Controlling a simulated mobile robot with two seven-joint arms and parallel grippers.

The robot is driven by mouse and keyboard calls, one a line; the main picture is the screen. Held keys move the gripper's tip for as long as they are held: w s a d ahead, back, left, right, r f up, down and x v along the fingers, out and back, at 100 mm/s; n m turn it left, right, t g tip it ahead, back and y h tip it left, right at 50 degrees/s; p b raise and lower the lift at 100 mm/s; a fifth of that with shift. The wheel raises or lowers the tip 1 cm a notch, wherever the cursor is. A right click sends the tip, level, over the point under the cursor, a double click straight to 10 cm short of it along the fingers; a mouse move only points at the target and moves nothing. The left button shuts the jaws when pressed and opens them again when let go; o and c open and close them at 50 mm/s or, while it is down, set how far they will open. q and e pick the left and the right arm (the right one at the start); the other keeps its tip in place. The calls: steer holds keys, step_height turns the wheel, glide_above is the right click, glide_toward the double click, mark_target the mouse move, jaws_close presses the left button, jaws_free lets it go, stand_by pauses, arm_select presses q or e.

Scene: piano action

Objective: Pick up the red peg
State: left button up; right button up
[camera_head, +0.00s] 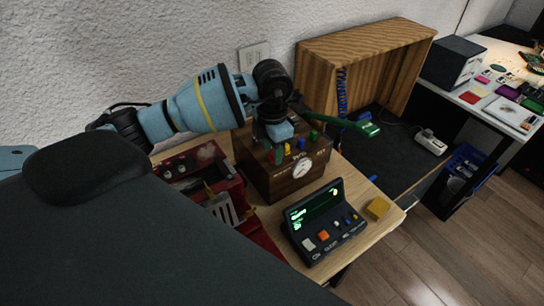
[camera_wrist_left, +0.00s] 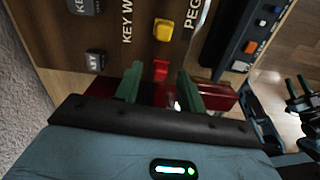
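The red peg (camera_wrist_left: 161,70) shows in the left wrist view, standing between the two green fingers of my left gripper (camera_wrist_left: 160,88). The fingers are apart, with a gap on each side of the peg. In the head view my left gripper (camera_head: 278,146) points down over the top of the wooden box (camera_head: 268,182), and its wrist hides the red peg there.
A red case (camera_head: 195,170) stands left of the box. A black display console (camera_head: 322,222) and a yellow block (camera_head: 378,208) are on the table (camera_head: 352,185) in front.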

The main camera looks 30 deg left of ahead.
arm_select(q)
jaws_close()
steer(key=shift+r, duration=0.1)
steer(key=shift+r, duration=0.45)
step_height(320, 180, up, 2)
steer(key=shift+r, duration=0.1)
steer(key=s+d+r, duration=0.1)
steer(key=s+d, duration=0.9)
steer(key=s, duration=0.1)
steer(key=shift+s+d+r, duration=0.35)
steer(key=shift+s+d, duration=0.05)
